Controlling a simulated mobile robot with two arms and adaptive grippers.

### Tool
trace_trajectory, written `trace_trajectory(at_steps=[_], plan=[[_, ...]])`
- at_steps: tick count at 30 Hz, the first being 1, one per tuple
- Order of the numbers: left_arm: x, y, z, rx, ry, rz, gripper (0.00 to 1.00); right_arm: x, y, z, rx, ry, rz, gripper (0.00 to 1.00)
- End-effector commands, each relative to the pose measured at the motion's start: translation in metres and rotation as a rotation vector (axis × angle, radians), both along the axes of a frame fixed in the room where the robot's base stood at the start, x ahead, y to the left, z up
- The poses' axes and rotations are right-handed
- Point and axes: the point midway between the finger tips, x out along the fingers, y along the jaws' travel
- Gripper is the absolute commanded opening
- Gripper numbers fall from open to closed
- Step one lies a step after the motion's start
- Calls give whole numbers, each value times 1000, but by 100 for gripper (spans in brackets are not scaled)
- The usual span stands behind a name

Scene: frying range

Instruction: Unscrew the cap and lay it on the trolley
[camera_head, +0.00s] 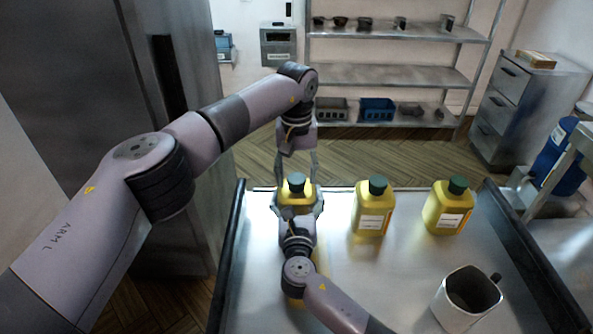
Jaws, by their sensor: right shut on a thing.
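My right gripper (297,209) comes from the front and is shut around the body of the left bottle (296,200). The left bottle's cap (296,182) is on its top. My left gripper (297,178) points down from above, its fingers spread to either side of that cap; I cannot tell whether they touch it. The middle bottle (372,212) and right bottle (447,210) stand free, both capped. The lower part of the left bottle is hidden by my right gripper.
A grey metal jug (463,302) stands at the trolley's front right. Bare trolley top lies between it and the bottles. Dark rails (231,245) edge the trolley's sides. Behind are a shelf rack (385,75) and a drawer cabinet (510,105).

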Motion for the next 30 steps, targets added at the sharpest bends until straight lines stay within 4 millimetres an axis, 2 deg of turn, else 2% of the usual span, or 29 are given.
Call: trace_trajectory(at_steps=[2,20,23,26,30], plan=[[0,0,0,0,0,0,43,0,0,0,0,-1,0,0],[0,1,0,1,0,1,3,0,0,0,0,-1,-1,0],[0,1,0,1,0,10,2,0,0,0,1,-1,-1,0],[0,1,1,2,-1,87,2,0,0,0,1,-1,-1,0],[0,1,1,2,-1,346,2,0,0,0,1,-1,-1,0]])
